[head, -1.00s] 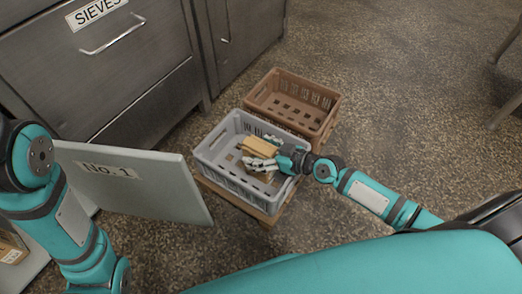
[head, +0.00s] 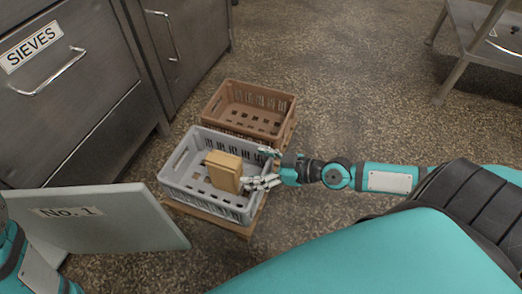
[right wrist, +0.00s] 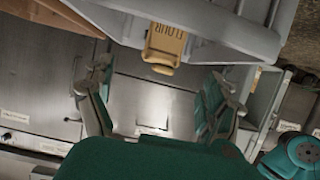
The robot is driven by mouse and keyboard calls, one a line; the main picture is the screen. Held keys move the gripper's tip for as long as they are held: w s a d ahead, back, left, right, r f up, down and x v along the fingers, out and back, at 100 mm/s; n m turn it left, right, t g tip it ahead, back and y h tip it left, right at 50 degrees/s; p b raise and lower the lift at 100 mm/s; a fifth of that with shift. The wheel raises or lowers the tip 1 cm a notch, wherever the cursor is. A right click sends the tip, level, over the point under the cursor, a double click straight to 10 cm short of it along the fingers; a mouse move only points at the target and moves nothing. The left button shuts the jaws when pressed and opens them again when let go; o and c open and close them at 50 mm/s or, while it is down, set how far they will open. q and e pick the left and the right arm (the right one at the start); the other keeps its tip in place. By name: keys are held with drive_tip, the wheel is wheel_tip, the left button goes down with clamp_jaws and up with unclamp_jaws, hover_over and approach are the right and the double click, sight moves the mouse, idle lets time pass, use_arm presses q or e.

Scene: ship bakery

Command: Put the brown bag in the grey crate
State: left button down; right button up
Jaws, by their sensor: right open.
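The brown bag (head: 224,171) is inside the grey crate (head: 240,213) and looks upright or slightly tilted. How it rests on the crate floor is hidden. My right gripper (head: 263,168) is open at the crate's right side, with its fingers just right of the bag and apart from it. In the right wrist view the bag (right wrist: 165,45) shows the word FLOUR, beyond the open fingers (right wrist: 158,78), with the grey crate (right wrist: 235,28) around it. My left gripper is out of view; only part of my left arm shows at the left edge.
A brown crate (head: 270,98) stands right behind the grey one. A wooden board or pallet (head: 212,222) is under the grey crate. A panel marked No. 1 (head: 120,222) is at the left, near steel drawers labelled SIEVES (head: 60,125).

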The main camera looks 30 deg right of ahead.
drive_tip(key=shift+s+d+r, duration=0.3)
drive_tip(key=shift+s, duration=0.2)
